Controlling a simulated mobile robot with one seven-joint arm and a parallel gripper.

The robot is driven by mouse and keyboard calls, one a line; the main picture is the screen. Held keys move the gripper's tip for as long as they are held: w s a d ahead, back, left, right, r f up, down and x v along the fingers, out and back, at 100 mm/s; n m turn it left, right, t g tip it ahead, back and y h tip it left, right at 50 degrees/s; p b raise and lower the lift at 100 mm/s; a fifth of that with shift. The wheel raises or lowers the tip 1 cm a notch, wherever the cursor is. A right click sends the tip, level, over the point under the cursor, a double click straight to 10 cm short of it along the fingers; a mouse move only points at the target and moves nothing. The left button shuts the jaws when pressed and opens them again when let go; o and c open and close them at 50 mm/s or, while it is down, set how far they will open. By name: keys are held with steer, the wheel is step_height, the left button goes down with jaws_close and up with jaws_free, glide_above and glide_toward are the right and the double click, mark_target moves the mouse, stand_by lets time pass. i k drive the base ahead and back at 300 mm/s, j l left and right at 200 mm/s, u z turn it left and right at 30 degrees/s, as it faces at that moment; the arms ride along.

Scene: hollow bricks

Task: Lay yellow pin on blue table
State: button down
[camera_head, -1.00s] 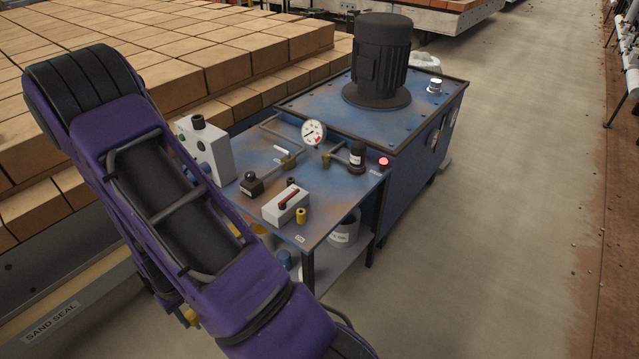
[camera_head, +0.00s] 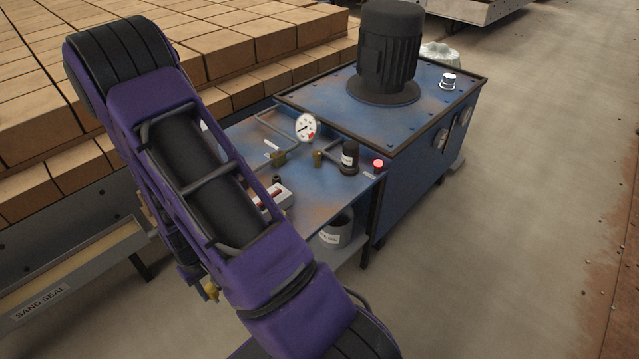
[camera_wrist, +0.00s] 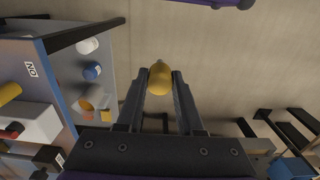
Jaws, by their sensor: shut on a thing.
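The yellow pin (camera_wrist: 160,78) is held between the two fingertips of my gripper (camera_wrist: 161,82) in the wrist view; I see it roughly end-on, clear of the table. A small yellow piece (camera_head: 212,293) beside my arm in the head view may be the same pin; I cannot tell. The blue table (camera_head: 318,208) has a worn top with fittings. Its left part is hidden behind my purple arm. In the wrist view the table (camera_wrist: 28,72) lies to the left of my gripper, apart from it.
On the table are a white box with a red lever (camera_head: 284,197), a gauge (camera_head: 306,127), a black cylinder (camera_head: 350,158) and a red lamp (camera_head: 378,165). Another yellow cylinder (camera_wrist: 9,93) stands there. A motor (camera_head: 390,50) tops the blue cabinet. The floor to the right is clear.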

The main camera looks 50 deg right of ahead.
mark_target(317, 193)
steer(key=k+l, duration=0.1)
steer(key=l, duration=0.45)
steer(key=k+l, duration=0.1)
steer(key=l, duration=0.45)
steer(key=k+l, duration=0.1)
steer(key=l, duration=0.95)
steer(key=i+l, duration=0.15)
steer(key=i, duration=0.25)
